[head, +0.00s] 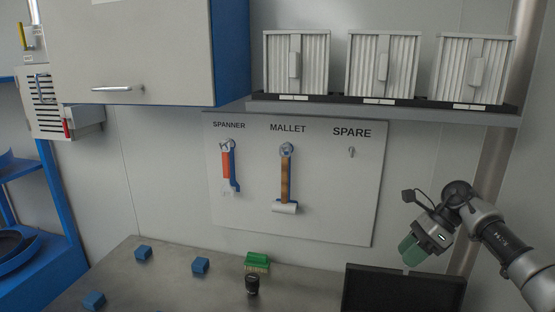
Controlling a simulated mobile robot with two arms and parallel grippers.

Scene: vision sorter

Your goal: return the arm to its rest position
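My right arm comes in from the right edge, bent, with its wrist above the dark panel. My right gripper (412,250) points down and left in front of the wall, beside the tool board. A green rounded piece shows at its end; I cannot tell whether it is part of the fingers or something held, nor whether the fingers are open. My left arm and gripper are not in view.
The metal table (185,285) bears several blue cubes (201,265), a green brush (257,261) and a small black cylinder (252,285). A dark panel (400,290) stands below my gripper. A tool board (330,200) holds a spanner (227,165) and a mallet (285,180); a shelf (390,112) juts out above.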

